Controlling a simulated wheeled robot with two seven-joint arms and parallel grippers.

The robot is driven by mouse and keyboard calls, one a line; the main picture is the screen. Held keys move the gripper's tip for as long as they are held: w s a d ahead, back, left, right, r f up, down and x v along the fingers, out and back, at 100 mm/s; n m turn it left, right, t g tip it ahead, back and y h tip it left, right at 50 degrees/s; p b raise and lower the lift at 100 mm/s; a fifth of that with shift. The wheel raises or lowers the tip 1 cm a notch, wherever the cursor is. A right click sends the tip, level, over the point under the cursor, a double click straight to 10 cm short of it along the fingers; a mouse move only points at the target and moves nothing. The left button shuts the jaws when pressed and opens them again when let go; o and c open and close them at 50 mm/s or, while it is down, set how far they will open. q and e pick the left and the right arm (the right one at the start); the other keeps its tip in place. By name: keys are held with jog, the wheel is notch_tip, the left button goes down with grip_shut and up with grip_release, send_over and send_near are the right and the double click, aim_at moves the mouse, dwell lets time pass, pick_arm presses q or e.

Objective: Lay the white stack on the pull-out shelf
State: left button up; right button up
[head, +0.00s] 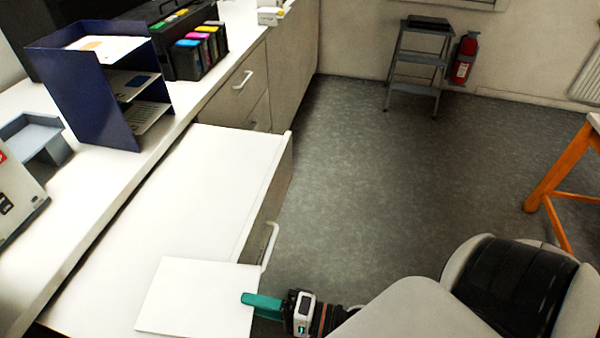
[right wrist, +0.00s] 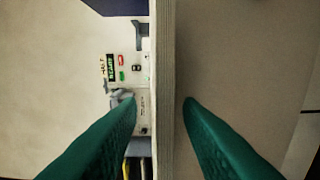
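The white stack (head: 195,298) is a flat, square pile of sheets at the bottom of the head view. It lies level over the near part of the white pull-out shelf (head: 190,190); I cannot tell if it rests fully on it. My right gripper (head: 246,298) is at the stack's right edge, with one teal finger over its top. In the right wrist view the layered edge of the stack (right wrist: 163,90) stands between the two fingers, with a gap on each side. The gripper is open around the edge. My left gripper is not in view.
A blue paper tray (head: 75,95), ink cartridges (head: 200,50) and a grey holder (head: 35,138) stand on the counter behind the shelf. The far part of the shelf is bare. A step stool (head: 415,60) and a fire extinguisher (head: 463,58) are far off across open floor.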

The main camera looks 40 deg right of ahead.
jog(key=b+v, duration=0.1)
jog(key=v, duration=0.8)
